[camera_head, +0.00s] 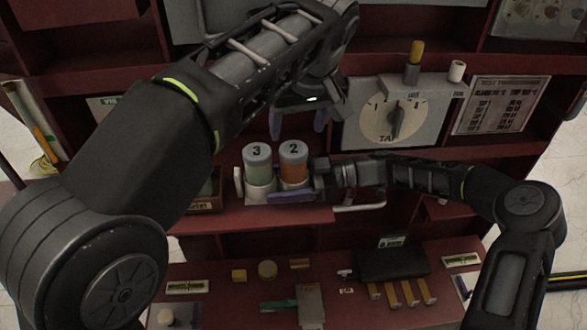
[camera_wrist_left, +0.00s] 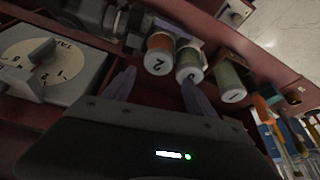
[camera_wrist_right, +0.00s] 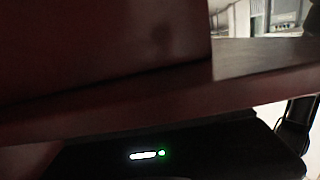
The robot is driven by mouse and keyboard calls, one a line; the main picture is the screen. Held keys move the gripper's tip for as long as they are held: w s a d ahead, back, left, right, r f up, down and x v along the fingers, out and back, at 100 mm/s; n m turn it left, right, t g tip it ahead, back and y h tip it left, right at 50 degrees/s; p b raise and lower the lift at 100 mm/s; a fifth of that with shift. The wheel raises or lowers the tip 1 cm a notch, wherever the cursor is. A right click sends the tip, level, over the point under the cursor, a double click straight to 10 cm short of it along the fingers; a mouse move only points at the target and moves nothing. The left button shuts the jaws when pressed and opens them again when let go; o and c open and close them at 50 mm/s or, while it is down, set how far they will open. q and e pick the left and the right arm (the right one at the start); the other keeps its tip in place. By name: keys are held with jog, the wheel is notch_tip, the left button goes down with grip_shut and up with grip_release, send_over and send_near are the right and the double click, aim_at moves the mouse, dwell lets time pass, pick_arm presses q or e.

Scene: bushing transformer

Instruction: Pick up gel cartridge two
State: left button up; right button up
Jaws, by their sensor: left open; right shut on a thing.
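Gel cartridge two (camera_head: 293,166) is orange with a white cap marked 2. It stands upright beside green cartridge three (camera_head: 258,168) in a pale holder (camera_head: 260,195) on the red shelf. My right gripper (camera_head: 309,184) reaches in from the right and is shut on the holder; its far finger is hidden. My left gripper (camera_head: 298,122) is open and empty, above and behind the two caps, apart from them. In the left wrist view, cartridge two (camera_wrist_left: 159,55) and cartridge three (camera_wrist_left: 189,63) lie beyond the open fingers. The right wrist view shows mostly dark red shelf.
A green cartridge marked 1 (camera_wrist_left: 232,82) stands left of the holder, in a box (camera_head: 203,203). A dial panel (camera_head: 393,118) is on the right, with a labelled sheet (camera_head: 503,104) beside it. The lower bench (camera_head: 235,300) carries small parts and a black box (camera_head: 391,262).

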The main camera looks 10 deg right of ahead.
aim_at(294, 149)
pick_arm(q)
jog(key=x, duration=0.5)
jog(key=x, duration=0.5)
jog(key=shift+w+d+f, duration=0.1)
jog(key=shift+f, duration=0.25)
jog(key=shift+r, duration=0.15)
jog(key=shift+r, duration=0.1)
jog(key=shift+d, duration=0.1)
grip_shut()
dwell(0.6)
jog(key=shift+r, duration=0.1)
